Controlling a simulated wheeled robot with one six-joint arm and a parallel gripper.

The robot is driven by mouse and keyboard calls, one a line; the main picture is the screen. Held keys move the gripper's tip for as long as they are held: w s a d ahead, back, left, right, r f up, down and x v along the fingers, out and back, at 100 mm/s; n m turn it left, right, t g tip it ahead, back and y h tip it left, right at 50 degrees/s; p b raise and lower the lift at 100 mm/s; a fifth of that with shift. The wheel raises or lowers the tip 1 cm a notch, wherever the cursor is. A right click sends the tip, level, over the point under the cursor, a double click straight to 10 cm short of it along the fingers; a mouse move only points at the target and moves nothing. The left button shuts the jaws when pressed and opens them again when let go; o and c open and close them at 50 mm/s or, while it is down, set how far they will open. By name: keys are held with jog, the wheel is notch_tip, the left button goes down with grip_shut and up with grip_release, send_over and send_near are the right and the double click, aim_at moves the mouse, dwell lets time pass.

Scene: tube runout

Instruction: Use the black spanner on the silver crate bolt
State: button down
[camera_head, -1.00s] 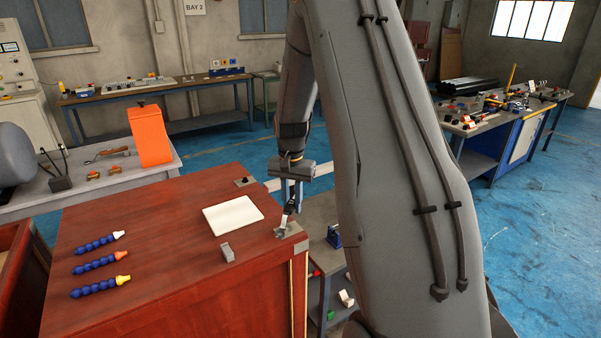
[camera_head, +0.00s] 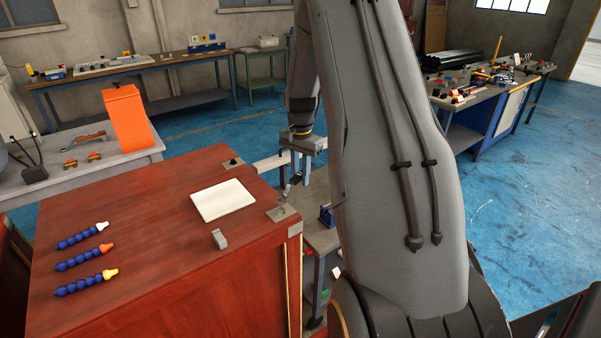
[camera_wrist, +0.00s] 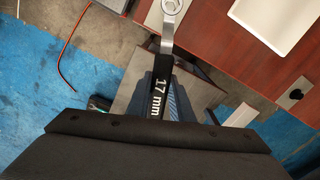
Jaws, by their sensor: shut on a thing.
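My gripper (camera_head: 296,172) is shut on the black spanner and is beyond the right edge of the red-brown crate (camera_head: 150,250). The black spanner (camera_head: 289,187) tilts down toward the crate's near right corner. In the wrist view the black spanner handle (camera_wrist: 163,82) reads "17 mm", and its silver ring end is at the top edge, over the silver corner plate (camera_wrist: 153,14). The corner plate also shows in the head view (camera_head: 281,212). A bolt seems to show inside the ring; I cannot tell whether the ring is seated on it.
A white rectangular pad (camera_head: 223,201) and a small grey block (camera_head: 219,239) lie on the crate top. Several blue nozzles (camera_head: 78,261) lie at left. Another corner plate (camera_head: 233,164) is at the far corner. A low bench (camera_head: 323,237) stands right of the crate.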

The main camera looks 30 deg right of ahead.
jog(key=shift+d+f+b, duration=0.1)
jog(key=shift+f+b, duration=0.2)
jog(key=shift+f, duration=0.5)
jog(key=shift+f+b, duration=0.55)
jog(key=shift+f, duration=0.6)
jog(key=s+a+m+p, duration=0.4)
jog(key=s+m, duration=0.9)
jog(key=m, duration=0.4)
jog(key=shift+s+a, duration=0.2)
jog(key=shift+a, duration=0.45)
jog(key=c, duration=2.4)
grip_release()
jog(key=shift+c, duration=0.2)
grip_shut()
jog(key=shift+r+p, duration=0.25)
jog(key=shift+p, duration=0.15)
